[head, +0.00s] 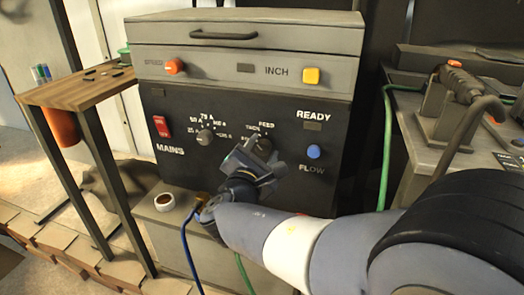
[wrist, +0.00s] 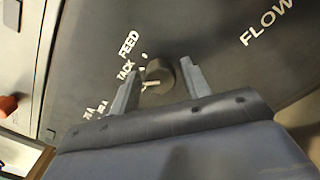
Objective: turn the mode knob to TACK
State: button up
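The mode knob (wrist: 163,73) is a dark round knob on the black panel, with TACK (wrist: 125,70) and FEED (wrist: 129,43) printed beside it in white. In the wrist view a pale mark at the knob points to the lower left, below the TACK word; I cannot tell the exact setting. My gripper (wrist: 161,68) is open, with one finger on each side of the knob. Small gaps show between knob and fingers. In the head view my gripper (head: 250,154) is in front of the panel and hides part of the knob (head: 264,145).
The panel also has an amperage knob (head: 205,137), a red MAINS switch (head: 161,126), a blue FLOW button (head: 314,151), an orange SPEED knob (head: 174,66) and a yellow INCH button (head: 311,76). A wooden shelf (head: 75,92) stands left. A green cable (head: 385,150) hangs right.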

jog(key=shift+o, duration=0.5)
jog(key=shift+s+a, duration=0.1)
jog(key=shift+s, duration=0.15)
jog(key=p+v, duration=0.3)
jog(key=v, duration=0.7)
jog(key=b+x, duration=0.3)
jog(key=x, duration=0.7)
jog(key=shift+w, duration=0.3)
jog(key=shift+s, duration=0.15)
